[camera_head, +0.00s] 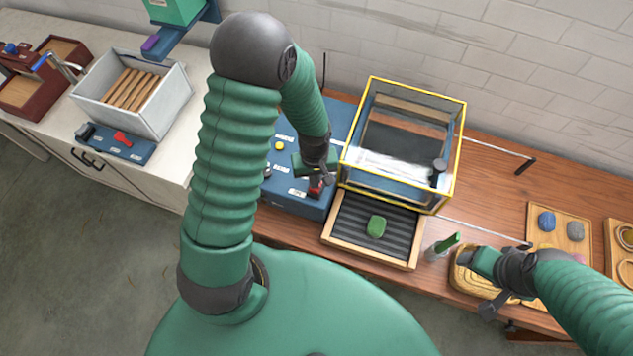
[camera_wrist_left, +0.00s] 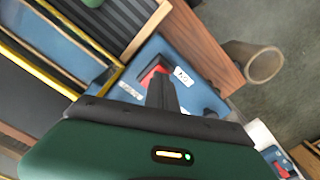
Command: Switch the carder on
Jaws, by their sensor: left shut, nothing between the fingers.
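The carder is a blue machine (camera_head: 340,120) on the wooden bench, with a yellow-edged clear guard (camera_head: 405,140) and a ribbed feed tray (camera_head: 343,238) holding a green lump (camera_head: 376,226). A red switch (camera_head: 316,188) sits low at the front right of its blue panel. It also shows in the left wrist view (camera_wrist_left: 150,74), beside a small white label (camera_wrist_left: 183,76). My left gripper (camera_head: 318,180) is shut and empty, its fingertips right at the switch and partly covering it. Whether they touch is unclear. My right gripper (camera_head: 476,284) is open over a woven basket.
The tan basket (camera_head: 472,280) and a green-handled tool (camera_head: 444,246) stand right of the feed tray. A wooden board (camera_head: 560,228) with coloured lumps lies further right. A separate blue panel with a red lever (camera_head: 122,139) and a white crate (camera_head: 150,115) stand on the left counter.

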